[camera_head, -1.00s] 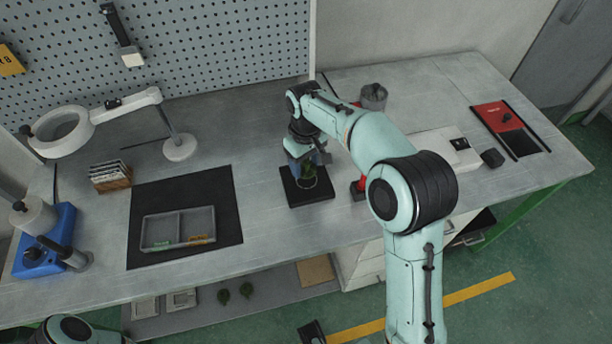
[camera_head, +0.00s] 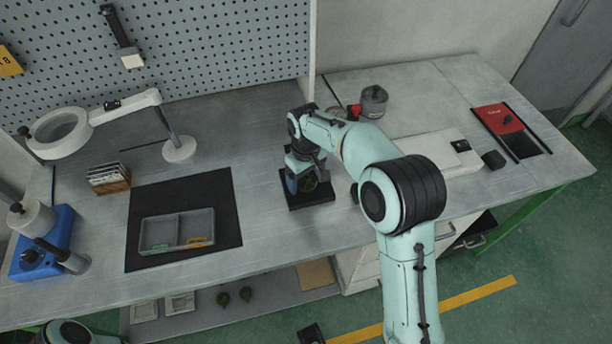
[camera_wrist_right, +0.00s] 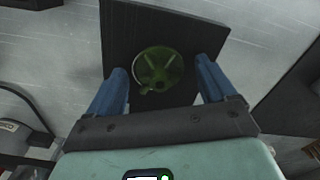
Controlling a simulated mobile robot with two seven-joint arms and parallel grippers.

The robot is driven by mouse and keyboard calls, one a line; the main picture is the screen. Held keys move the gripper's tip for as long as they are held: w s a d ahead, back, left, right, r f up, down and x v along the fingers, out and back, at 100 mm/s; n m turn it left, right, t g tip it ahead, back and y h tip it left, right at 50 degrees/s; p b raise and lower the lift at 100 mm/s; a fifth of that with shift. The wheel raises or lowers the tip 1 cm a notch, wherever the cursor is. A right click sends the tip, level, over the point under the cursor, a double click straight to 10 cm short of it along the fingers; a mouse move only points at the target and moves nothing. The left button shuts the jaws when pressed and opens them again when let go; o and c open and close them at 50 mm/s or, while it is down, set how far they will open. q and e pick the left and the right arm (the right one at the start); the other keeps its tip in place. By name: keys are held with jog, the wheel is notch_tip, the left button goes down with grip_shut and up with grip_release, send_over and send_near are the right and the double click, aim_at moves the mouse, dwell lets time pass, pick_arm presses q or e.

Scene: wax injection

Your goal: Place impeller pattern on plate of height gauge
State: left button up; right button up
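A round green impeller pattern (camera_wrist_right: 158,68) shows in the right wrist view against a black square plate (camera_wrist_right: 118,30). In the head view, the black plate (camera_head: 318,201) lies on the bench, and the pattern (camera_head: 308,183) is partly hidden by my right gripper (camera_head: 307,178). The blue fingers of my right gripper (camera_wrist_right: 160,66) stand on both sides of the pattern, with plate visible between them and it. They look open. Whether the pattern rests fully on the plate is hard to tell. My left gripper is out of view.
A divided grey tray (camera_head: 177,232) lies on a black mat (camera_head: 205,190) to the left. A grey canister (camera_head: 373,101) and a white box (camera_head: 440,150) stand to the right. Two green pieces (camera_head: 234,297) lie on the lower shelf. Bench between mat and plate is clear.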

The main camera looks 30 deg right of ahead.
aim_at(306, 177)
jog(key=shift+r, duration=0.1)
notch_tip(306, 177, up, 12)
jog(key=p, duration=0.2)
dwell(0.4)
dwell(0.4)
